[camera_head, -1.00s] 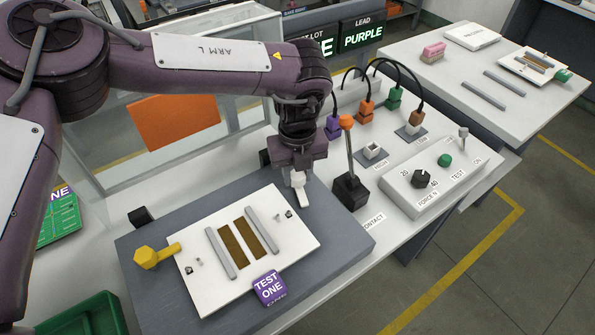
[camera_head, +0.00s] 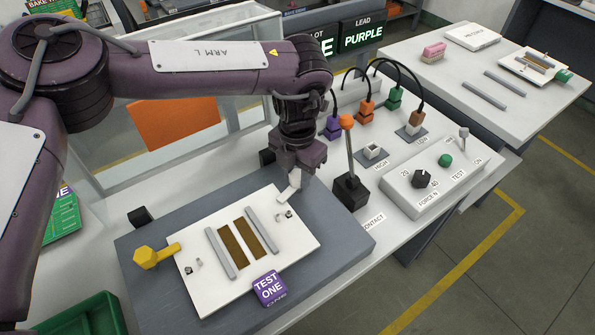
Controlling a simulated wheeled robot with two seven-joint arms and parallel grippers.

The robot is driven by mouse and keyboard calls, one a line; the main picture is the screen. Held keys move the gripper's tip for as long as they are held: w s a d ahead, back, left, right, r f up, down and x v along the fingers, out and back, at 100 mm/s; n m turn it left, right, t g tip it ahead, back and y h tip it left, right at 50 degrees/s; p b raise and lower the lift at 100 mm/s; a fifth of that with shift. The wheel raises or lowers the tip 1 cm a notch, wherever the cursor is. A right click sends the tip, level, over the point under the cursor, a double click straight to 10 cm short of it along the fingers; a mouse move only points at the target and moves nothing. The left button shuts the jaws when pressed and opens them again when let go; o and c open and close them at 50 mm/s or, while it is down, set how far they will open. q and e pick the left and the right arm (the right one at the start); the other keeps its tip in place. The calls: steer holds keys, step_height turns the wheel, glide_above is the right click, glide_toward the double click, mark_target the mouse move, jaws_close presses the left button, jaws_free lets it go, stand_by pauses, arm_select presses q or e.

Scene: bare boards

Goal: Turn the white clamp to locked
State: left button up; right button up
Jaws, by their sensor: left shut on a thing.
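The white clamp (camera_head: 289,189) is a small white lever at the far right corner of the white board (camera_head: 205,295). Its visible end points down and left, towards the board. My left gripper (camera_head: 297,172) comes down over its other end and is shut on it, hiding its pivot. The board lies on a grey base plate (camera_head: 345,240), with two grey bars, two brown strips and a purple "TEST ONE" tag (camera_head: 269,288) on it. My right gripper is not in view.
A yellow clamp (camera_head: 148,257) reaches onto the board's left edge. An orange-knobbed lever (camera_head: 347,150) stands on a black block close right of my left gripper. A control box (camera_head: 440,180) lies further right, and a green bin (camera_head: 85,318) at lower left.

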mark_target(297, 175)
arm_select(q)
steer(key=shift+m, duration=1.7)
steer(key=o, duration=1)
steer(key=shift+r, duration=0.1)
step_height(297, 175, up, 8)
steer(key=shift+f+b, duration=0.15)
steer(key=shift+b, duration=0.6)
steer(key=shift+f, duration=0.1)
